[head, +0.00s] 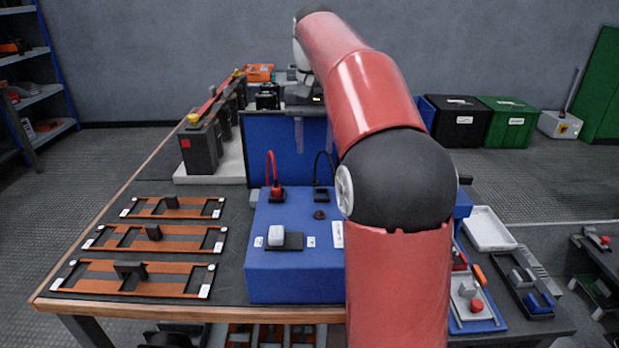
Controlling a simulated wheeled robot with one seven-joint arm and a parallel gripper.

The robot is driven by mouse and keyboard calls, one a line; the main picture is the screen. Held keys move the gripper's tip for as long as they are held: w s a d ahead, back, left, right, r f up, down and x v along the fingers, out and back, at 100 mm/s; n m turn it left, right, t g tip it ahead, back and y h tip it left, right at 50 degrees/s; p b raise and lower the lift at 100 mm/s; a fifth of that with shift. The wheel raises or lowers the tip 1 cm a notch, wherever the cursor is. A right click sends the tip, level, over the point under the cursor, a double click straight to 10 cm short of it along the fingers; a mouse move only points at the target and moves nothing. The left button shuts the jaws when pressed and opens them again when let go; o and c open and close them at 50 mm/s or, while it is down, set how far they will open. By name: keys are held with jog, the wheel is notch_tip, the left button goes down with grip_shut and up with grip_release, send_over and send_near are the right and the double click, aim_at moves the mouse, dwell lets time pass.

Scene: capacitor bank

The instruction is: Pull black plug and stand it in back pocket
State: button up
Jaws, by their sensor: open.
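The black plug (321,194) sits upright at the back of the blue box's top, right of the red plug (277,191). Its thin black lead arches up behind it toward the blue panel. My gripper (314,132) hangs behind and above the plug, in front of the upright blue panel (270,150). Its two pale fingers are apart with nothing seen between them. I cannot make out the back pocket; my red arm covers the right part of the blue box (295,277) and what lies behind it.
A row of dark capacitor blocks (201,150) stands at the back left on a white base. Several orange-and-black frames (130,279) lie on the table at left. A white tray (489,230) and small parts lie at right. The blue box carries a white switch (276,236).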

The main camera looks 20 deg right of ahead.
aim_at(315, 175)
jog(key=shift+s, duration=0.1)
jog(key=shift+f, duration=0.5)
jog(key=shift+f+b, duration=1.45)
jog(key=shift+f, duration=2.55)
jog(key=shift+p, duration=0.5)
grip_shut()
jog(key=shift+r, duration=0.1)
jog(key=shift+r+p, duration=1.05)
jog(key=shift+r, duration=1.85)
